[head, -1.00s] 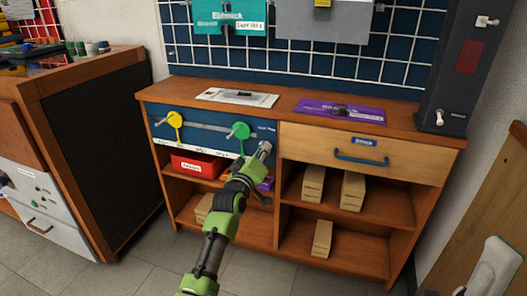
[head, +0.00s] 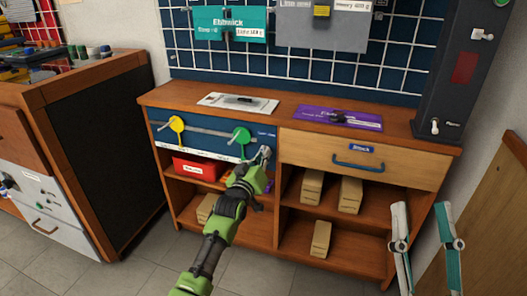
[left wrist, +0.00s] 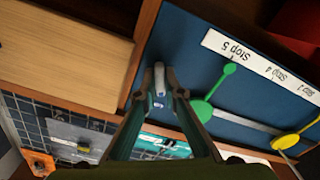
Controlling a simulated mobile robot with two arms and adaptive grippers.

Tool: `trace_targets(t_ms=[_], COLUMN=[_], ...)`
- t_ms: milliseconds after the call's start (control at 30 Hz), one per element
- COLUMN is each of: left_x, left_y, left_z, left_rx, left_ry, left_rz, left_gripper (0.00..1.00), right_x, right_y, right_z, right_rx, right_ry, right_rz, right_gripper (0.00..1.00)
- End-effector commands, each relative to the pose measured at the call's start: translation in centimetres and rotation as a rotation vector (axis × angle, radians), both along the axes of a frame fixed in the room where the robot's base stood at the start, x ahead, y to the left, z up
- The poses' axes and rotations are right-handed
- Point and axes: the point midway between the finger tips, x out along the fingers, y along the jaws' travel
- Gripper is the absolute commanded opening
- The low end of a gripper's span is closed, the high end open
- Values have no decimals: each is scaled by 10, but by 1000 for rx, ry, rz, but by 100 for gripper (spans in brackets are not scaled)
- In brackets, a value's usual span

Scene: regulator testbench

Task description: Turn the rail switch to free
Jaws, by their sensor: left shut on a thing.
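The rail switch (left wrist: 160,78), a small silver lever on the blue panel, sits between the fingers of my left gripper (left wrist: 159,93) in the left wrist view. The fingers are shut on it. In the head view my left gripper (head: 264,158) covers most of the switch at the right end of the blue panel (head: 205,145). The panel carries a grey rail with a yellow slider (head: 177,124) and a green slider (head: 241,135). A small label above the switch is too small to read. My right gripper (head: 424,212) is open and empty, in front of the bench's right side.
A white strip with "Stop" labels (left wrist: 231,48) runs along the panel's edge. A wooden drawer with a blue handle (head: 361,161) is right of the panel. Shelves below hold a red box (head: 198,168) and wooden blocks. A grey column (head: 455,80) stands at the bench's right end.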

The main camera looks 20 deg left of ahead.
Motion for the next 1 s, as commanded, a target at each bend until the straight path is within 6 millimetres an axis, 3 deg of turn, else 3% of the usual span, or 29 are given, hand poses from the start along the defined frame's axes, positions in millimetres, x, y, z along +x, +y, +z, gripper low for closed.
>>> trace_targets(t_ms=[200,433,633,800,1000], left_x=[0,0,0,0,0], left_y=[1,1,1,1,1], left_z=[2,2,2,1,0], left_rx=[132,279,428,577,767], left_ry=[-2,-7,-11,-17,-24], left_rz=[0,1,0,-1,-1], left_gripper=[0,0,0,0,0], right_x=[30,37,23,-1,-31], right_y=[0,-7,-19,-30,-42], right_z=[-58,-127,-183,-225,-258], right_rx=[-88,-171,-236,-285,-326], right_ry=[315,630,892,1102,1289], right_rz=[-19,-36,-51,-62,-72], right_gripper=[40,40,40,40,40])
